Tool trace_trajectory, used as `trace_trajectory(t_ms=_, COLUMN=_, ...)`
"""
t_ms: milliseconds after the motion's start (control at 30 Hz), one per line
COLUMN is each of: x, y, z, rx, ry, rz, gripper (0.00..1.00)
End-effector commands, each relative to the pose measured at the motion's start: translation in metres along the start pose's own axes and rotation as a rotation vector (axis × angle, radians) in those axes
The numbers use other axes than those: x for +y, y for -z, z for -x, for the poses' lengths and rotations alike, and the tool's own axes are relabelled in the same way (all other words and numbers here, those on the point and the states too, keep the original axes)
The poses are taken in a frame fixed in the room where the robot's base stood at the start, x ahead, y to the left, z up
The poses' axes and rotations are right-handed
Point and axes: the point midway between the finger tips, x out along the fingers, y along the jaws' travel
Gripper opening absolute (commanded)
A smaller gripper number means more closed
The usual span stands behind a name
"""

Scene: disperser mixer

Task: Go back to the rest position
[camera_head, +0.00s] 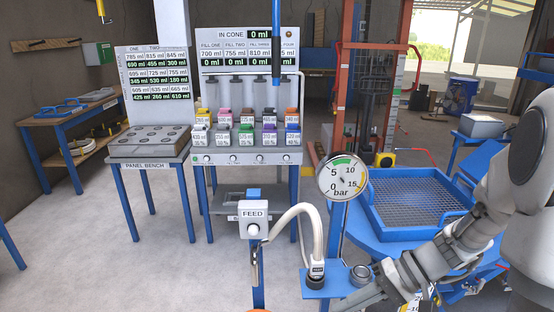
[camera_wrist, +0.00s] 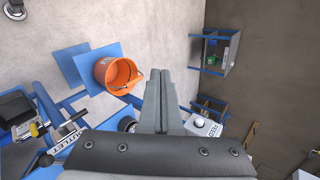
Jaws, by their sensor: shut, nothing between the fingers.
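My gripper shows in the wrist view (camera_wrist: 161,102), with its two grey fingers together and nothing between them. In the head view my arm reaches in from the right, and the gripper end is low near the blue stand; its fingertips are hard to make out there. The white FEED box (camera_head: 253,219) with its round button stands left of the arm, and it also shows beside the fingers in the wrist view (camera_wrist: 205,127). An orange bucket (camera_wrist: 117,75) sits on a blue plate left of the fingers in the wrist view, apart from them.
A pressure gauge (camera_head: 342,177) and a white hose (camera_head: 306,211) stand close to the arm. A blue tray with a mesh (camera_head: 413,200) lies behind it. The panel bench (camera_head: 147,154) and the fill station (camera_head: 246,155) stand farther back. Open floor (camera_head: 110,265) lies at the left.

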Motion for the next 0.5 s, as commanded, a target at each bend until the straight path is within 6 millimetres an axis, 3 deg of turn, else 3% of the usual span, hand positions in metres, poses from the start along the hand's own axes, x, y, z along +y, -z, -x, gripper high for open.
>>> trace_trajectory(t_ms=100, x=-0.019, y=-0.022, z=0.007, rx=-0.024, ry=-0.142, rz=0.048, gripper=0.0)
trace_trajectory(t_ms=500, x=-0.053, y=-0.08, z=0.044, rx=0.066, ry=-0.571, rz=0.196, gripper=0.0)
